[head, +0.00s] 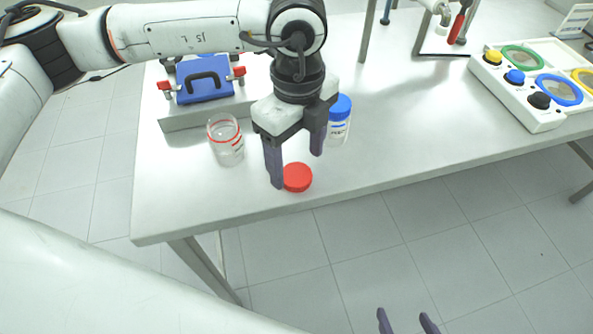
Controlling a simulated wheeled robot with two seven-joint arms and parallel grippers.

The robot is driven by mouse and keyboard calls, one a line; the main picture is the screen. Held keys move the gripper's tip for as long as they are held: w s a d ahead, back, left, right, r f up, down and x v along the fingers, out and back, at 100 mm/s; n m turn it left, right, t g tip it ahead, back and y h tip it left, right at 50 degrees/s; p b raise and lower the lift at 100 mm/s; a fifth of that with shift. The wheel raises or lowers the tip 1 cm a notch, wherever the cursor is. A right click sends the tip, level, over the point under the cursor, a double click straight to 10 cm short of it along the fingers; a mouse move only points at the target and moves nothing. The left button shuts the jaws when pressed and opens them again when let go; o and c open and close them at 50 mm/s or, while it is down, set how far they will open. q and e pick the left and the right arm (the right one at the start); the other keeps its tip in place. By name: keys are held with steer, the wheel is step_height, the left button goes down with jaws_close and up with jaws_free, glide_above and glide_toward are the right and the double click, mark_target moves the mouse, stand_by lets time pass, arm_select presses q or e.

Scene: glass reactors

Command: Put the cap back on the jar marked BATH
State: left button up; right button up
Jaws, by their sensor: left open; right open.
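A red cap (298,178) lies on the table near its front edge. A clear open jar (228,152) with a red band and no cap stands to the left of it; its marking is too small to read. A second jar (338,134) wears a blue cap (340,106) and stands behind and to the right, partly hidden by my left gripper. My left gripper (297,171) is open and points down over the red cap, one finger to its left and the other behind its right side. I cannot tell whether they touch it. My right gripper (408,318) is open and empty, low over the floor.
A blue device with a black handle (206,86) sits on a grey base behind the open jar. A white panel with colored knobs and rings (540,115) stands at the right, and a stand with a red-handled part (456,28) at the back. The middle right of the table is clear.

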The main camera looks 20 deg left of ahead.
mark_target(297, 174)
arm_select(q)
step_height(297, 174, down, 3)
steer(key=shift+f, duration=0.15)
steer(key=c, duration=1.2)
step_height(297, 174, up, 10)
steer(key=shift+r+b, duration=0.1)
steer(key=shift+b, duration=0.3)
